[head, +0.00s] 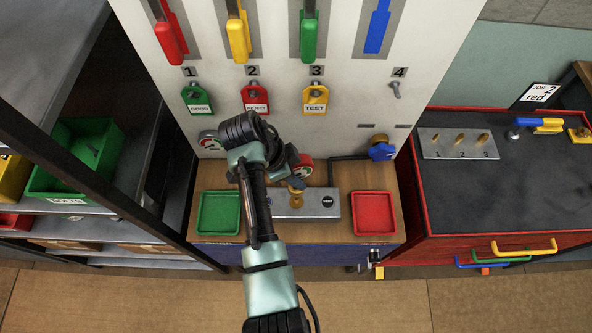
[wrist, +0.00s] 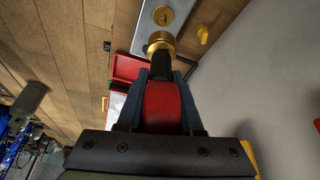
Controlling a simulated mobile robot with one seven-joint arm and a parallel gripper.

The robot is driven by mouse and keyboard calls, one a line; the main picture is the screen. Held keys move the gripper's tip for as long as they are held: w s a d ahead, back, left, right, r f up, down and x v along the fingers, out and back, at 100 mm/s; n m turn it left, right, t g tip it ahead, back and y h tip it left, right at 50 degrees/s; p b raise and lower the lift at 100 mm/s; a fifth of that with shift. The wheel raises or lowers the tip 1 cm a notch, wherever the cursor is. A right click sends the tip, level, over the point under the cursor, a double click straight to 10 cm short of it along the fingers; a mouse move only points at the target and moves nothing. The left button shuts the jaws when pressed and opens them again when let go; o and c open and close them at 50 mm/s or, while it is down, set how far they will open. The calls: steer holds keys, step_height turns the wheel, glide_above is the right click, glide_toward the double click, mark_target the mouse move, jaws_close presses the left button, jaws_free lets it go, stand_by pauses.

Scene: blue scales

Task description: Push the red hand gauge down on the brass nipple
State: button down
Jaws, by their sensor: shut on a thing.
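The red hand gauge (head: 303,167) has a pale dial and shows beside my gripper (head: 290,161) in the head view. In the wrist view my gripper (wrist: 160,92) is shut on the gauge's red body (wrist: 163,105). Its dark stem (wrist: 160,64) points away from the fingers toward a brass collar (wrist: 160,42). The brass nipple (head: 297,200) stands on the grey plate (head: 322,204), just below the gauge. Another round brass piece (wrist: 163,15) shows on the plate in the wrist view. I cannot tell whether the gauge touches the nipple.
A green tray (head: 219,212) stands left of the plate and a red tray (head: 373,213) right. The white panel (head: 360,105) with hanging tags rises behind. Shelves flank the left.

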mark_target(292, 188)
steer(key=shift+f+b, duration=2.05)
steer(key=shift+f, duration=0.4)
steer(key=shift+f+b, duration=1.25)
steer(key=shift+f, duration=0.4)
steer(key=shift+c, duration=2.4)
jaws_free()
steer(key=v, duration=1.3)
